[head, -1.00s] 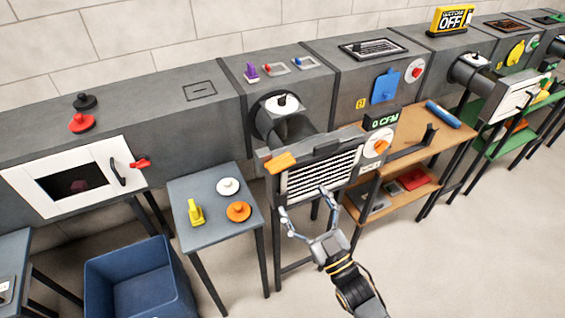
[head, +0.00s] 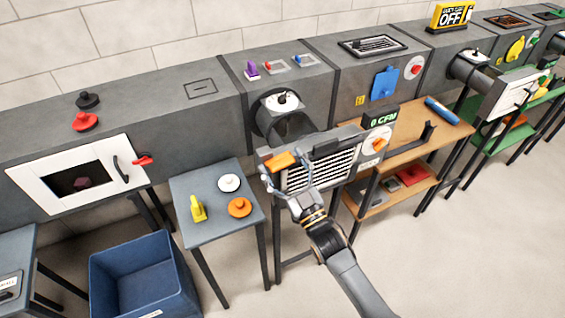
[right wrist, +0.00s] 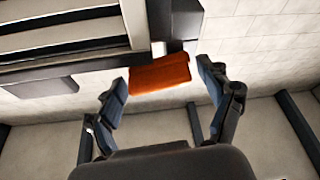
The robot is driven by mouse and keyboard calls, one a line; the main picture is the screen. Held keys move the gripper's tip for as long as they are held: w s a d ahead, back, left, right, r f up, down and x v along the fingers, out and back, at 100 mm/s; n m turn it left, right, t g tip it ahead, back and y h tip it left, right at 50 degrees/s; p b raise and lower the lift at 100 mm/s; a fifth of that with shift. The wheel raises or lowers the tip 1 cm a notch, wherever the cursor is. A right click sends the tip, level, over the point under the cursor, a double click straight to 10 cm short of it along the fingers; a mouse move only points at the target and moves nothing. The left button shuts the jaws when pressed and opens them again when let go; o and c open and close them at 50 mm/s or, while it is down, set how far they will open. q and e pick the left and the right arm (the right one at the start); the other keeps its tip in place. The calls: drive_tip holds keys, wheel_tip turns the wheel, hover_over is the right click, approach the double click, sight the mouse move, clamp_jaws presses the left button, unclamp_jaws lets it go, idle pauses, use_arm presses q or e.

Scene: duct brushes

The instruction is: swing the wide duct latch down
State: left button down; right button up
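The orange latch (head: 282,160) is a flat bar at the upper left corner of the slatted duct grille (head: 318,172). In the right wrist view the orange latch (right wrist: 160,73) shows ahead of the fingers, in the gap between them. My right gripper (head: 287,178) is open in front of that corner, with its fingers spread to either side of the latch. The right gripper (right wrist: 162,85) has no visible grip on it, and I cannot tell whether a finger touches it. My left gripper is not in view.
A 0 CFM display (head: 381,122) and a white dial (head: 374,143) sit right of the grille. A small grey table (head: 215,185) with knobs and a yellow piece stands left. A blue bin (head: 145,270) is on the floor. A wooden shelf (head: 425,150) stands right.

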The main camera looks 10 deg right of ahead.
drive_tip(key=c, duration=0.7)
drive_tip(key=shift+f+m+h+b, duration=0.25)
drive_tip(key=shift+m+h+b, duration=0.15)
drive_tip(key=shift+m, duration=0.6)
drive_tip(key=shift+c, duration=0.2)
drive_tip(key=shift+m+t+h, duration=0.5)
drive_tip(key=shift+m+h, duration=0.2)
drive_tip(key=shift+m, duration=0.5)
drive_tip(key=o, duration=1.1)
drive_tip(key=shift+d+f, duration=0.1)
drive_tip(key=shift+d, duration=0.05)
drive_tip(key=v, duration=1.2)
